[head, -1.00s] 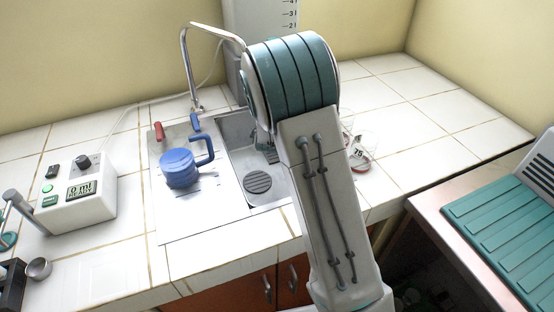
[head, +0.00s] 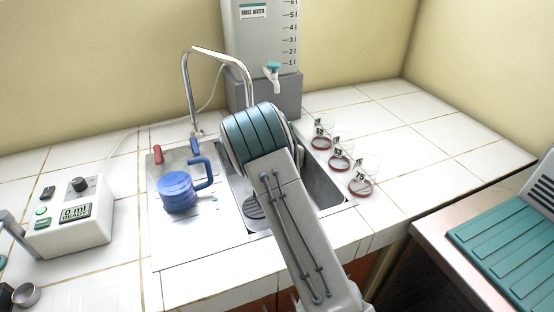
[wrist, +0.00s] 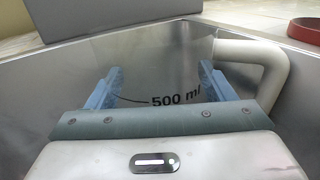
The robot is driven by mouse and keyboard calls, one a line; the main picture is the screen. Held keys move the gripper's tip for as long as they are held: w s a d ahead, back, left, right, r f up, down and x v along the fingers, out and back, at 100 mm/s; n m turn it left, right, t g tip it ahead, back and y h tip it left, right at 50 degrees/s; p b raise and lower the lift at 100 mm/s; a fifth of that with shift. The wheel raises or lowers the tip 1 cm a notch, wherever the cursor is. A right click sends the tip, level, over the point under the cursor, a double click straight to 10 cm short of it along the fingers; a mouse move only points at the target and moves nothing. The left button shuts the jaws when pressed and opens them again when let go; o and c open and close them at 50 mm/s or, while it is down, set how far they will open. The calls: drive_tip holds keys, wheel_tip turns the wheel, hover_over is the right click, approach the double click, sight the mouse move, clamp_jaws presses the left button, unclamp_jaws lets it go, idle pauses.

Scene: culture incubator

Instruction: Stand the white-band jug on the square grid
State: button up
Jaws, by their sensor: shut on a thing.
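In the wrist view my gripper (wrist: 160,82) has its blue fingers on either side of a clear jug marked 500 ml, with a cream-white handle (wrist: 268,72) on the right. The jug's walls barely show, and its band and base are not clear. It is down within the metal sink walls. In the head view my arm hides the gripper and this jug. A blue jug (head: 178,192) with a blue handle stands on the drainboard left of the sink. I cannot pick out a square grid in either view.
The sink (head: 322,186) has a tap (head: 216,52) behind it. A rinse water tank (head: 262,45) stands at the back. Several beakers with red bases (head: 361,184) line the sink's right side. A meter box (head: 68,222) stands left. Tiles at the right are clear.

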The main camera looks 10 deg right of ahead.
drive_tip(key=shift+f, duration=1.75)
drive_tip(key=shift+f, duration=0.15)
drive_tip(key=o, duration=0.8)
drive_tip(key=shift+o, duration=0.2)
drive_tip(key=shift+s, duration=0.1)
drive_tip(key=v, duration=0.7)
drive_tip(key=shift+s, duration=0.2)
drive_tip(key=shift+r, duration=0.25)
